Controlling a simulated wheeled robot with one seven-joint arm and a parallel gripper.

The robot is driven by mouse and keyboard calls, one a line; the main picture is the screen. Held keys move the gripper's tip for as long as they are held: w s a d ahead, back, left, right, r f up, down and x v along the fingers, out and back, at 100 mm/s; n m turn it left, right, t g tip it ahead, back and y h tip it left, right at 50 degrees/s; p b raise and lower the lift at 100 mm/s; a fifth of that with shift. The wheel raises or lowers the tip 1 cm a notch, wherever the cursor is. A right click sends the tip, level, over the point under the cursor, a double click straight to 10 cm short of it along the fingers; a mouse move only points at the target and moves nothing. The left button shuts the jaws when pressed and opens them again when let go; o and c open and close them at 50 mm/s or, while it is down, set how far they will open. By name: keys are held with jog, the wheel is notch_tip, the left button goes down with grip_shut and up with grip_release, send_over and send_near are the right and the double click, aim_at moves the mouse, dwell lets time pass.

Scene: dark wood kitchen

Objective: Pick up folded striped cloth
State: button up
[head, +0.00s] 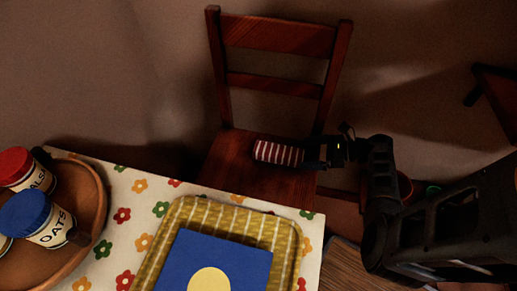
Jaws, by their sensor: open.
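The folded striped cloth (276,153), dark red with pale stripes, lies on the seat of the wooden chair (233,165). My gripper (312,155) reaches in from the right, with its fingertips at the cloth's right end. The jaws are open. The fingers are dark and small here, so I cannot tell whether they touch the cloth or sit around its end.
A table with a flowered cloth (118,180) fills the lower left. On it are a round wooden tray (92,200) with jars and a yellow patterned tray (188,212) holding a blue item (205,263). The chair back (275,37) stands behind the seat.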

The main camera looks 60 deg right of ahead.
aim_at(292, 153)
jog(key=shift+d+b+x, duration=0.15)
jog(key=shift+b+x, duration=0.3)
jog(key=shift+x, duration=1.55)
jog(key=shift+d+b+x, duration=0.2)
jog(key=shift+b+x, duration=0.2)
jog(key=shift+x, duration=1.55)
jog(key=shift+w+f, duration=0.1)
jog(key=shift+c, duration=0.3)
jog(key=c, duration=1)
